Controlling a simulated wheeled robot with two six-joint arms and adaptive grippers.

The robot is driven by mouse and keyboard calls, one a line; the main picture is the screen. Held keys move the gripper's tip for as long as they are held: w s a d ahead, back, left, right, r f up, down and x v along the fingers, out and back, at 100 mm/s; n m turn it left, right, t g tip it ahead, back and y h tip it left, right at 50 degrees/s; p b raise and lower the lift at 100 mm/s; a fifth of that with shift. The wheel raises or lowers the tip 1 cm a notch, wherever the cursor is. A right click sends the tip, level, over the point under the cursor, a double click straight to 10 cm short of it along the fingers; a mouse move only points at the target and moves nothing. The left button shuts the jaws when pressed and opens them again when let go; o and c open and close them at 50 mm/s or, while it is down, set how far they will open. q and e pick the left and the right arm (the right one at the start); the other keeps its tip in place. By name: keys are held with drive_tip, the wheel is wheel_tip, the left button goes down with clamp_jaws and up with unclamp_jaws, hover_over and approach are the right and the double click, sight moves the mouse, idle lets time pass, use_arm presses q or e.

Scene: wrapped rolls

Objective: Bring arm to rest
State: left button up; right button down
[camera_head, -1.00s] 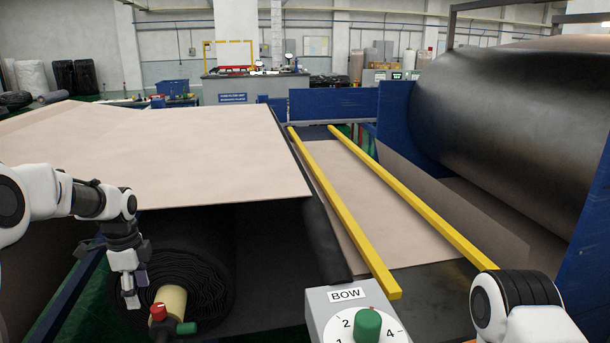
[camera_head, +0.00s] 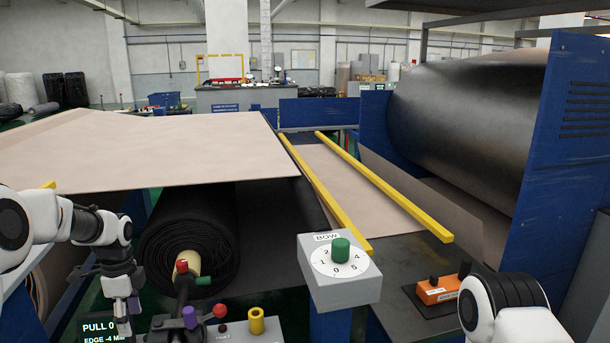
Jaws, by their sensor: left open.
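My left arm comes in from the left edge, and its gripper (camera_head: 127,318) hangs down low at the left, open and empty. It is left of the dark wrapped roll (camera_head: 183,232) and its pale core (camera_head: 187,262), apart from them as far as I can tell.
A BOW dial box (camera_head: 340,285) with a green knob stands at centre front. Red and yellow knobs, an orange box (camera_head: 440,290) and a PULL display (camera_head: 98,328) are low in front. Yellow rails (camera_head: 385,188) flank a beige sheet; a big dark drum (camera_head: 460,125) is at right.

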use_arm(q)
drive_tip(key=s+d+f+g, duration=0.2)
drive_tip(key=s+d+f, duration=0.2)
drive_tip(key=s+f, duration=0.55)
drive_tip(key=s+d+f+g, duration=0.35)
drive_tip(key=s+f, duration=0.45)
drive_tip(key=f, duration=0.3)
drive_tip(key=s+d+f+n+t, duration=0.1)
drive_tip(key=s+d+f+n, duration=0.15)
drive_tip(key=s, duration=0.45)
drive_tip(key=s+d+f+n+t, duration=0.15)
drive_tip(key=s+n, duration=0.25)
drive_tip(key=s, duration=0.4)
drive_tip(key=s+d+f+n, duration=0.2)
drive_tip(key=s+n, duration=0.1)
drive_tip(key=s, duration=0.4)
drive_tip(key=w+n+t, duration=0.1)
drive_tip(key=n, duration=0.1)
drive_tip(key=w+n+t, duration=0.1)
drive_tip(key=n, duration=0.1)
drive_tip(key=w+n+t, duration=0.1)
drive_tip(key=n, duration=0.2)
drive_tip(key=shift+w+a+r+t, duration=0.1)
drive_tip(key=shift+w+r+t, duration=0.15)
drive_tip(key=shift+w+t, duration=0.15)
